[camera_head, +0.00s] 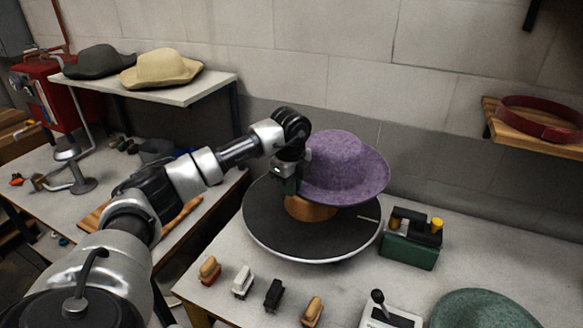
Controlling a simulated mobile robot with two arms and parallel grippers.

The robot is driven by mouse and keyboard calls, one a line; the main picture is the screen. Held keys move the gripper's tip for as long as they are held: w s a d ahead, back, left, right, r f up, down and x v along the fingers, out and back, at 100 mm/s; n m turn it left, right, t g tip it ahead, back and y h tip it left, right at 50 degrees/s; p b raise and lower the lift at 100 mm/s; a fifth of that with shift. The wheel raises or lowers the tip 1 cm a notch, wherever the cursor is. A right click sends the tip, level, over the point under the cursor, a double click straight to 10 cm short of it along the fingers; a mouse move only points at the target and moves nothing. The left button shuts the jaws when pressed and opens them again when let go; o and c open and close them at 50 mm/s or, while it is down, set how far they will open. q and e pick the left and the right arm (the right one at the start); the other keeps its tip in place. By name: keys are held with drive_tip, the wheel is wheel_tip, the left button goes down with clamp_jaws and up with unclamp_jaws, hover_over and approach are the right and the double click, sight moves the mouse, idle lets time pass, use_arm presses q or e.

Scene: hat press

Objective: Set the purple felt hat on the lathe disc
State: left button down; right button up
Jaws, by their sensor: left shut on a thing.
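The purple felt hat (345,168) is over the round black lathe disc (270,225), above a wooden block (310,208) at the disc's middle. The block's top is hidden, so I cannot tell whether the hat touches it. My left gripper (289,182) is shut on the purple hat at its left brim. The fingertips are small and partly hidden by the hat and wrist. My right gripper is not in view.
A green box with dark and yellow knobs (408,250) stands right of the disc. Several small brushes, including a white one (242,282), line the front. A green hat (480,310) lies front right. A shelf (190,92) holds a grey hat (98,62) and a cream hat (160,68).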

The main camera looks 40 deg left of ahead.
use_arm(q)
drive_tip(key=a+n, duration=0.2)
drive_tip(key=b, duration=0.8)
hover_over(287, 234)
wheel_tip(287, 234, down, 11)
drive_tip(key=shift+a+f, duration=0.1)
drive_tip(key=shift+f, duration=0.1)
drive_tip(key=shift+w+f+b, duration=0.1)
drive_tip(key=shift+f+b, duration=0.4)
drive_tip(key=shift+f, duration=0.35)
drive_tip(key=shift+f+b, duration=0.45)
drive_tip(key=shift+f, duration=0.7)
